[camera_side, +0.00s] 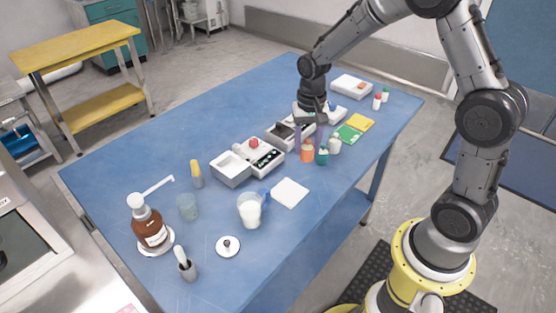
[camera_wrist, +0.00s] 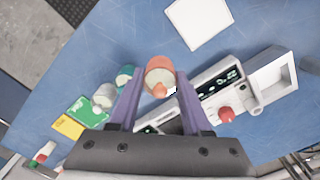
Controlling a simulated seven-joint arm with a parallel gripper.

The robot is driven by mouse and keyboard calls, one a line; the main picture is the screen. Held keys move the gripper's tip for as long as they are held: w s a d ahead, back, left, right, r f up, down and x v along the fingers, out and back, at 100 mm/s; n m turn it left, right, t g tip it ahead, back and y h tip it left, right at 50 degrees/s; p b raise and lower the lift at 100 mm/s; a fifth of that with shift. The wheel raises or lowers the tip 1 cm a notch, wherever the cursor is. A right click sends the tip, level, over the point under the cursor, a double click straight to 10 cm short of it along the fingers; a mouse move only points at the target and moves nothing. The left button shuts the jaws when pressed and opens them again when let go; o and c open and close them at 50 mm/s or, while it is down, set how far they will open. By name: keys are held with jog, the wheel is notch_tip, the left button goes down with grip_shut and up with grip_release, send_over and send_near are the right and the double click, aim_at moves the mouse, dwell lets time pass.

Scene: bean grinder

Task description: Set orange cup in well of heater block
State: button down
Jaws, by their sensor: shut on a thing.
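The orange cup (camera_side: 307,152) is between the purple fingertips of my gripper (camera_side: 308,143), which is shut on it. In the wrist view the cup (camera_wrist: 160,70) sits at the ends of the two fingers (camera_wrist: 156,92), with a paler orange area and a small white patch visible. Whether its base touches the table cannot be told. A white unit with an open square recess (camera_side: 231,168) and a red-knobbed display section (camera_side: 263,158) stands to the left. It also shows in the wrist view (camera_wrist: 272,82). I cannot tell for sure that this is the heater block.
A teal cup (camera_side: 321,157) and a grey-white cup (camera_side: 335,145) stand close right of the orange cup. A white device with a dark panel (camera_side: 285,132) is behind. Green (camera_side: 348,133) and yellow pads lie right.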

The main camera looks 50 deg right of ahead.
jog(key=w+n, duration=0.1)
jog(key=n, duration=0.1)
jog(key=w+n, duration=0.2)
jog(key=w+d+n, duration=0.1)
jog(key=w+n, duration=0.1)
jog(key=shift+w+f, duration=0.2)
jog(key=shift+f, duration=0.15)
jog(key=shift+w+r+n, duration=0.1)
jog(key=shift+w+n, duration=0.05)
jog(key=shift+n, duration=1.15)
jog(key=w+a+r, duration=0.3)
jog(key=a+r, duration=0.3)
jog(key=r, duration=0.2)
jog(key=w+f, duration=0.1)
jog(key=w, duration=0.1)
jog(key=w+f, duration=0.1)
jog(key=w, duration=0.2)
jog(key=w+f, duration=0.1)
jog(key=w, duration=0.2)
jog(key=shift+d+f, duration=0.15)
jog(key=shift+d, duration=0.05)
jog(key=w+f, duration=0.5)
jog(key=shift+f, duration=0.15)
jog(key=shift+w+f, duration=0.35)
jog(key=shift+f, duration=1.6)
